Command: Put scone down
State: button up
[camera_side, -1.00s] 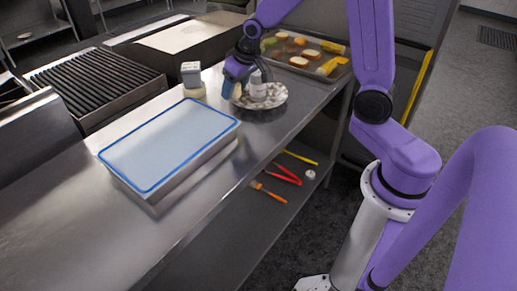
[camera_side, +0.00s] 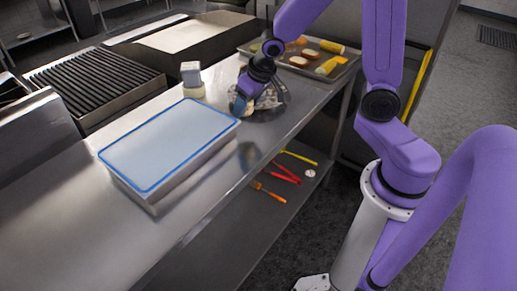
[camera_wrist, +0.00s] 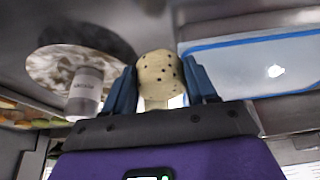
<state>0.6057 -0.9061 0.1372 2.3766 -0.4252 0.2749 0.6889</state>
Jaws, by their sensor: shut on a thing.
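The scone (camera_wrist: 160,76) is pale with dark specks. In the wrist view it sits between the two blue fingers of my gripper (camera_wrist: 162,90), which is shut on it. In the side view my gripper (camera_side: 240,106) is low over the steel counter, between the plate and the blue-rimmed container; the scone is mostly hidden there. I cannot tell whether the scone touches the counter. The round patterned plate (camera_side: 272,99) is just right of my gripper, partly covered by it; it also shows in the wrist view (camera_wrist: 50,70).
A labelled jar (camera_wrist: 85,92) stands by the plate. A blue-rimmed lidded container (camera_side: 170,143) is left of my gripper. A tray of food (camera_side: 300,58) is at the back right. The counter's front left (camera_side: 60,225) is clear.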

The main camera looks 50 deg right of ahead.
jog(key=d, duration=0.6)
jog(key=shift+d, duration=0.2)
jog(key=a, duration=0.5)
jog(key=shift+w, duration=0.15)
jog(key=shift+a, duration=0.75)
jog(key=d, duration=0.6)
jog(key=shift+d, duration=0.25)
jog(key=a, duration=0.6)
jog(key=shift+a, duration=0.25)
jog(key=shift+d, duration=3.4)
jog(key=w+a+r, duration=0.3)
jog(key=w+r, duration=0.2)
jog(key=r, duration=0.2)
send_near(208, 102)
jog(key=shift+w+d+f, duration=0.1)
jog(key=shift+w+f, duration=1.1)
jog(key=shift+f, duration=1.55)
jog(key=shift+f, duration=0.15)
